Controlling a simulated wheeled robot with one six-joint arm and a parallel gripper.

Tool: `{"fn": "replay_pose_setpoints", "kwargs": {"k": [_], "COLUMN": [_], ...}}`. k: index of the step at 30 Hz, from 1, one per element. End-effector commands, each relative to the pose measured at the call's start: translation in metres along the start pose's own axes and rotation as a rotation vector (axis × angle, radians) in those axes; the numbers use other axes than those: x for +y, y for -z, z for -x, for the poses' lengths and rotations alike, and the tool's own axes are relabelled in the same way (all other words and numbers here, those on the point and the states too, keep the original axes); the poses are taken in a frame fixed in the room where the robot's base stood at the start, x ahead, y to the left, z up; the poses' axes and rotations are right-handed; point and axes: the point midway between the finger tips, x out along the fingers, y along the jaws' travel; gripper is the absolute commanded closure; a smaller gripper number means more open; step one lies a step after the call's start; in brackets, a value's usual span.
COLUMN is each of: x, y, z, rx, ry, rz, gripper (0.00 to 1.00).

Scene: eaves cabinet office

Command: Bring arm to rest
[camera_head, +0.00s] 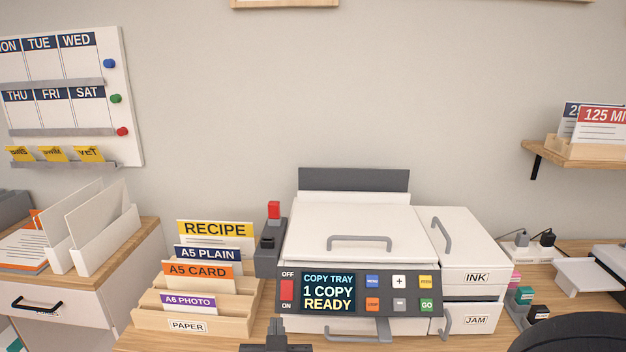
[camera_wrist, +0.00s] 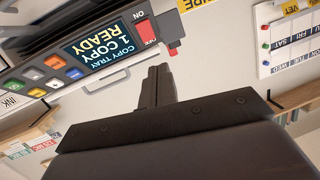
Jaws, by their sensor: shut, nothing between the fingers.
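My gripper (camera_wrist: 159,82) is dark grey and shut with nothing between its fingers. In the head view a dark part of my gripper (camera_head: 265,338) shows at the bottom edge, in front of the copier. The white copier (camera_head: 358,220) stands on the wooden desk with its lid down. Its screen (camera_head: 328,292) reads "COPY TRAY 1 COPY READY". In the wrist view the picture is turned over, and the copier's screen (camera_wrist: 98,47) and red switch (camera_wrist: 147,30) show beyond the fingers. A dark rounded part of my arm fills the lower right corner of the head view.
A wooden paper rack (camera_head: 195,318) with labelled cards stands left of the copier. A white sorter (camera_head: 105,240) sits on the left cabinet. Small ink blocks (camera_head: 524,295) lie right of the copier. A wall shelf (camera_head: 580,155) and a day board (camera_head: 70,95) hang behind.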

Motion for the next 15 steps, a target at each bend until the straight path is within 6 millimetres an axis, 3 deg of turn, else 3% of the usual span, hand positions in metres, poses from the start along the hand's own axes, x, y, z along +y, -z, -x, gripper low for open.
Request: {"fn": "replay_pose_setpoints", "kwargs": {"k": [15], "x": [0.015], "y": [0.014], "z": [-0.001], "rx": [-0.161], "ry": [0.146], "rz": [-0.050], "gripper": [1.00]}}
